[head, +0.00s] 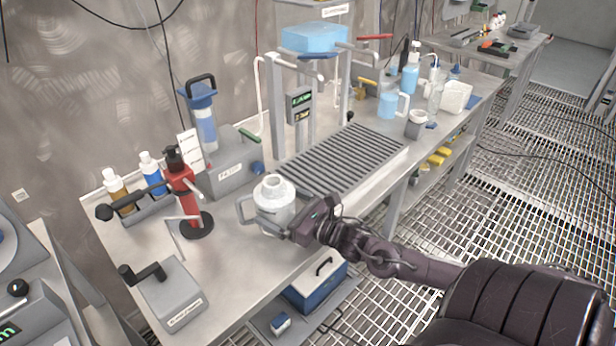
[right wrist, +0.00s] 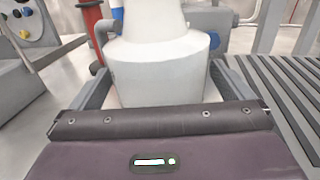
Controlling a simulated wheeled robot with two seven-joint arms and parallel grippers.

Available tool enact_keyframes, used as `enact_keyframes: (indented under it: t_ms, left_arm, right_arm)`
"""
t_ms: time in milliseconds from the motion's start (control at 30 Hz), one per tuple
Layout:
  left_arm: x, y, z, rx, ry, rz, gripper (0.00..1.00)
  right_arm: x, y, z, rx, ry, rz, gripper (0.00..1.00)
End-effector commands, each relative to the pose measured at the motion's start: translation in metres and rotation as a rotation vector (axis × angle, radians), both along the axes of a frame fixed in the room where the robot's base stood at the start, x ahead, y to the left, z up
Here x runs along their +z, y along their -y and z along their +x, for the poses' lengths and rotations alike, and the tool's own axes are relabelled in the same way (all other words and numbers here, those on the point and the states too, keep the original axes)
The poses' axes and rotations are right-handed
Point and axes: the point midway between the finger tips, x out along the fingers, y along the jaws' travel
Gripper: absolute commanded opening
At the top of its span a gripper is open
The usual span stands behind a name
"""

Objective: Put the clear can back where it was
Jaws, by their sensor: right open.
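A whitish can (head: 273,205) with a narrow neck and a grey side handle stands upright on the steel bench, left of the ribbed drain rack. It looks cloudy rather than see-through. My right gripper (head: 294,230) is at its near right side. In the right wrist view the can (right wrist: 160,65) fills the space between my two open fingers, one on each side of its body. I cannot tell whether the fingers touch it. The can's base is hidden behind the gripper. My left gripper is not in view.
The ribbed rack (head: 345,160) lies right of the can. A red pump stand (head: 182,190) and a grey box with a lever (head: 172,292) stand left. Blue jug (head: 388,104), clear bottle (head: 435,97) and white basket (head: 455,96) stand farther right. Bare bench shows at front left.

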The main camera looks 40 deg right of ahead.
Motion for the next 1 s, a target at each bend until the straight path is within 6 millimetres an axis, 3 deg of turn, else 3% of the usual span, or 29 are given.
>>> enact_keyframes:
  t_ms: [400, 600, 1000]
  left_arm:
    - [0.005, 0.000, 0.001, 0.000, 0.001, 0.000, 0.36]
    - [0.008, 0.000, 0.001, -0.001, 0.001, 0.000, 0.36]
    - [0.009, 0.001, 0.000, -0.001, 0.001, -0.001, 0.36]
  right_arm:
    - [-0.001, 0.018, -0.065, 0.000, -0.005, 0.001, 1.00]
    - [0.000, 0.025, -0.087, -0.001, -0.003, 0.000, 1.00]
    - [0.001, 0.028, -0.098, 0.000, 0.001, -0.001, 1.00]
